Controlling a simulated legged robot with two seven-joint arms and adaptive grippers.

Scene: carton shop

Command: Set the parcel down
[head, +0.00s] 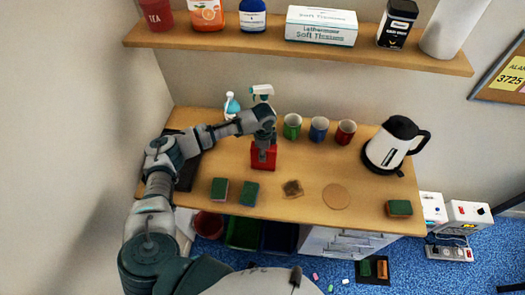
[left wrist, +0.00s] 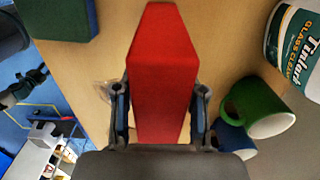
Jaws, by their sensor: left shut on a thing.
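The parcel is a red box (head: 263,159) at the middle of the wooden counter, in front of the spray bottle. My left gripper (head: 264,144) reaches over it from above and is shut on it. In the left wrist view the red parcel (left wrist: 163,75) sits between the two fingers (left wrist: 160,100), one on each side. I cannot tell whether its underside touches the counter (head: 310,165).
Green, blue and red mugs (head: 319,129) stand behind right, with a kettle (head: 394,146) farther right. Two green-topped sponges (head: 249,193) lie in front left. A shelf (head: 270,42) hangs above.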

